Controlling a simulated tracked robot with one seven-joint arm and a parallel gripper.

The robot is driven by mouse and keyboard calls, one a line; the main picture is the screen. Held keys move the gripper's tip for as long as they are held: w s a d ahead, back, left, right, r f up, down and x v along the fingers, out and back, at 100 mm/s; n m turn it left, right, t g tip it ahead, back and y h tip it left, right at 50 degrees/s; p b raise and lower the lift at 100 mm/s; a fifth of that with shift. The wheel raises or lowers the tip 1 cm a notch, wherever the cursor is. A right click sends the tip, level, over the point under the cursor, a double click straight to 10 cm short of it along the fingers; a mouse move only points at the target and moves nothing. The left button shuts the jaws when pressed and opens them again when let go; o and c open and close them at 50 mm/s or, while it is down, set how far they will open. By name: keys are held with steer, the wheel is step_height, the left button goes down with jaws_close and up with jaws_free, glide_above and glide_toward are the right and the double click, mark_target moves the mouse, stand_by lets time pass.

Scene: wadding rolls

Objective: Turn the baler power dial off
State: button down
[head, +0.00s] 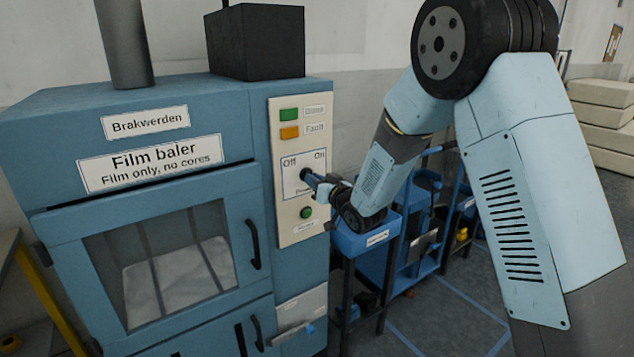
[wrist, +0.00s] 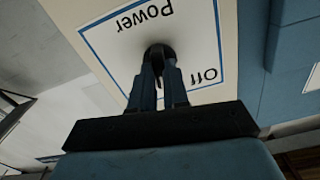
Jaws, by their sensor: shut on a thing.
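The film baler (head: 150,185) is a blue machine at the left in the head view. Its cream control panel (head: 289,220) carries the black power dial (head: 305,173), inside a blue-outlined square marked Off at left and On at right. My gripper (head: 314,180) reaches the panel from the right, its fingers at the dial. In the wrist view the two fingers of my gripper (wrist: 161,80) are closed around the dark dial (wrist: 159,54), with the Power and Off labels upside down. The fingers hide most of the dial, so I cannot tell which way it points.
A green lamp (head: 289,115) marked Done and an orange lamp (head: 289,132) marked Fault sit above the dial. A green button (head: 306,212) is below it. A blue bin (head: 368,236) on a rack stands right of the baler, beneath my arm.

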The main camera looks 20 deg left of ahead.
steer(key=n, duration=1)
steer(key=shift+a+n, duration=0.1)
steer(key=shift+n, duration=0.5)
steer(key=c, duration=1.1)
jaws_free()
steer(key=v, duration=1.3)
steer(key=shift+s+d+f, duration=0.1)
steer(key=shift+s+d, duration=0.1)
steer(key=shift+d, duration=0.2)
